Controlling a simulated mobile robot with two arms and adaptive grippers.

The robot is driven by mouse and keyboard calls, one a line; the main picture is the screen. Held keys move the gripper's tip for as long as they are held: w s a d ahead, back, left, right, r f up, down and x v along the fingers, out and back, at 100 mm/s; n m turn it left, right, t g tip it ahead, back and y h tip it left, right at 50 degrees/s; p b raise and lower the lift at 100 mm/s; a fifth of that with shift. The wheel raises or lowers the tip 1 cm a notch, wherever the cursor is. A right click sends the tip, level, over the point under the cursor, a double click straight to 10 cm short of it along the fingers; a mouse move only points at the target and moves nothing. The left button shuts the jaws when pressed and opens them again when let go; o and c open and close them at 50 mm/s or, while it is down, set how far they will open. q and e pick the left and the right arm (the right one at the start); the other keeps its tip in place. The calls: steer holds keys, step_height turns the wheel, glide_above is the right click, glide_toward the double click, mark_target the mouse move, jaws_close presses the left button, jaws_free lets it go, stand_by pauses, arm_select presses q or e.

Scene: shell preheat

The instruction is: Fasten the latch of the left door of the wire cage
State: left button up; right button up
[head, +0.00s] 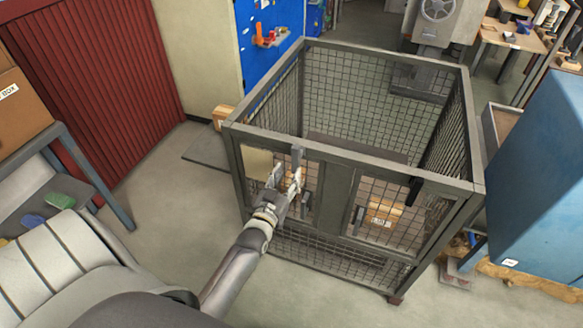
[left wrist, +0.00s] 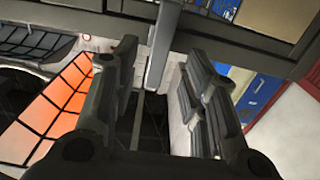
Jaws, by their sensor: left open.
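The wire cage (head: 330,155) has a dark grey frame, mesh walls and an open top. Its left door (head: 258,165) is behind my left gripper, and the right door (head: 390,215) is beside it. A grey bar, seemingly the left door's latch (head: 297,155), shows upright at the front top rail. My left gripper (head: 287,180) is open in front of the left door, just below the top rail. In the left wrist view the latch bar (left wrist: 163,45) reaches down toward the gap between the open fingers (left wrist: 157,95); contact cannot be told. My right gripper is not in view.
A dark latch (head: 415,190) hangs at the right door's top. A cardboard box (head: 385,212) shows behind the right door's mesh. A blue cabinet (head: 540,180) stands right of the cage, a red shutter (head: 95,80) at left. The floor left of the cage is mostly clear.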

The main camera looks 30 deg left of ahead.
arm_select(q)
steer(key=v, duration=0.6)
steer(key=shift+s, duration=0.35)
steer(key=s+d+f+m+g+h+b, duration=0.1)
steer(key=s+d+f+g, duration=0.25)
steer(key=f, duration=0.65)
steer(key=s+d+f+m+g+h, duration=0.1)
steer(key=s+d+f+g+h, duration=0.2)
steer(key=f, duration=0.7)
steer(key=s+d+f+m+g+b, duration=0.1)
steer(key=s+d+f, duration=0.3)
steer(key=f, duration=0.6)
steer(key=s+f+g, duration=0.3)
steer(key=s+f, duration=0.2)
steer(key=s, duration=0.4)
steer(key=s+f+m+g+b, duration=0.1)
steer(key=s+f+g, duration=0.2)
steer(key=s+f, duration=0.3)
steer(key=s+f+m+g, duration=0.1)
steer(key=s+f+g, duration=0.2)
steer(key=s, duration=1.1)
step_height(320, 180, down, 3)
steer(key=shift+d+f+b, duration=0.15)
steer(key=shift+d+b, duration=0.05)
steer(key=shift+b, duration=0.2)
